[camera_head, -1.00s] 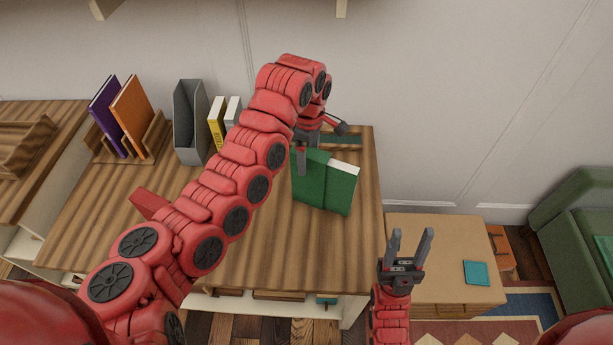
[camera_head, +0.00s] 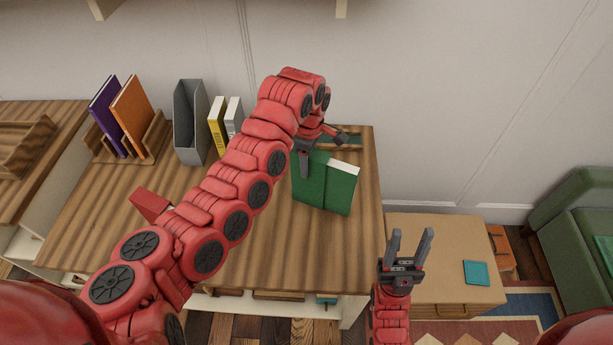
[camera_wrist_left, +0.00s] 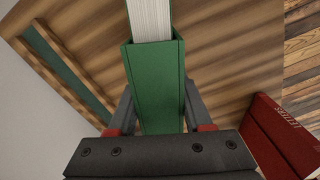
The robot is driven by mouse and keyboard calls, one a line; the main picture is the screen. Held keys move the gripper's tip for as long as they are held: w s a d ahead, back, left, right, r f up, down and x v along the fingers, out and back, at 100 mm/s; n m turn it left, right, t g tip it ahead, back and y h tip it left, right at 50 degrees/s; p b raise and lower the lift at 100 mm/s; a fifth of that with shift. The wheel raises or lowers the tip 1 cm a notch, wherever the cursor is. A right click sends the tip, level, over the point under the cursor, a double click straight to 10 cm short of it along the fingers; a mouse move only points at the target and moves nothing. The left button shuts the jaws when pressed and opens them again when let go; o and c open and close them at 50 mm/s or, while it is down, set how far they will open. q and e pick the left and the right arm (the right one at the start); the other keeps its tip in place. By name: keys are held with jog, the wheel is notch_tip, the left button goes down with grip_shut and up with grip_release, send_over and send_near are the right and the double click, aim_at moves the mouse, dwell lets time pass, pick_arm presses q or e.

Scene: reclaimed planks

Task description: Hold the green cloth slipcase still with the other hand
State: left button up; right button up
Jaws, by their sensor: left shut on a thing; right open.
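The green cloth slipcase (camera_head: 308,185) stands on the plank desk, near its right end. A green book with white pages (camera_head: 343,188) sits partly in it and sticks out to the right. In the left wrist view the white page block (camera_wrist_left: 150,20) comes out of the slipcase (camera_wrist_left: 158,90). My left gripper (camera_head: 304,165) is shut on the slipcase at its left end, with one finger on each side in the wrist view. My right gripper (camera_head: 411,238) is open and empty, in front of the desk's right end.
A grey file holder (camera_head: 190,120), a yellow book (camera_head: 217,122) and a rack with purple and orange books (camera_head: 132,118) stand at the back left. A low cabinet (camera_head: 440,240) bears a teal item (camera_head: 477,272).

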pick_arm(q)
grip_shut()
jog(key=shift+s+f, duration=0.25)
jog(key=shift+f, duration=0.15)
dwell(0.8)
